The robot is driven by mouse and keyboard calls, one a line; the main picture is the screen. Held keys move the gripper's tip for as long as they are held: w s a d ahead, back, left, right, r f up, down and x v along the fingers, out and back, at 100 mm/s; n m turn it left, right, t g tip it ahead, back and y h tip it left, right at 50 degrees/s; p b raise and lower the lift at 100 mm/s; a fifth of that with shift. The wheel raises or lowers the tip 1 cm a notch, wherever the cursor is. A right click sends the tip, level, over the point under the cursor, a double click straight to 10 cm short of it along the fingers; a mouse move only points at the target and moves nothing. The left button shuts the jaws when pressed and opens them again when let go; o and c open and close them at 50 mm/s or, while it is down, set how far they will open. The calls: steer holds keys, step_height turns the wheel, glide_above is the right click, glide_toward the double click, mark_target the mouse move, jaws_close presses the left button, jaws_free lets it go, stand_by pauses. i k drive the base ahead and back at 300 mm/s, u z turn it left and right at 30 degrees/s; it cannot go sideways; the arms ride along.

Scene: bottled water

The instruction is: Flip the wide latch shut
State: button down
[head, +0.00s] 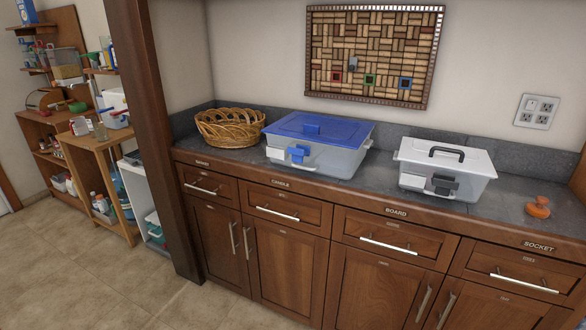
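Two clear plastic boxes stand on the counter. The left box (330,160) has a blue lid (335,130) and a blue latch (299,154) on its front. The smaller right box (413,181) has a white lid (415,153) with a dark handle (447,152) and a dark grey latch (443,185) on its front. Both latches seem to stick out from the box fronts, but at this size I cannot tell for sure whether either is fastened. I cannot tell which one is the wide latch. Both lids sit on their boxes. My gripper is not in view.
A wicker basket (229,128) stands left of the blue-lidded box. An orange knob-like object (539,206) sits at the counter's right end. Bar handles (390,246) stick out from the drawers below. A wooden post (155,130) and shelves (105,180) are at left. The tiled floor (90,290) in front is clear.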

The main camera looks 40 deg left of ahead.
mark_target(298, 153)
steer(key=u, duration=0.3)
steer(key=i, duration=0.9)
steer(key=u, duration=1.05)
steer(key=i, duration=0.5)
steer(key=u, duration=0.4)
steer(key=k, duration=0.8)
steer(key=u, duration=0.2)
steer(key=i, duration=0.9)
steer(key=z, duration=0.1)
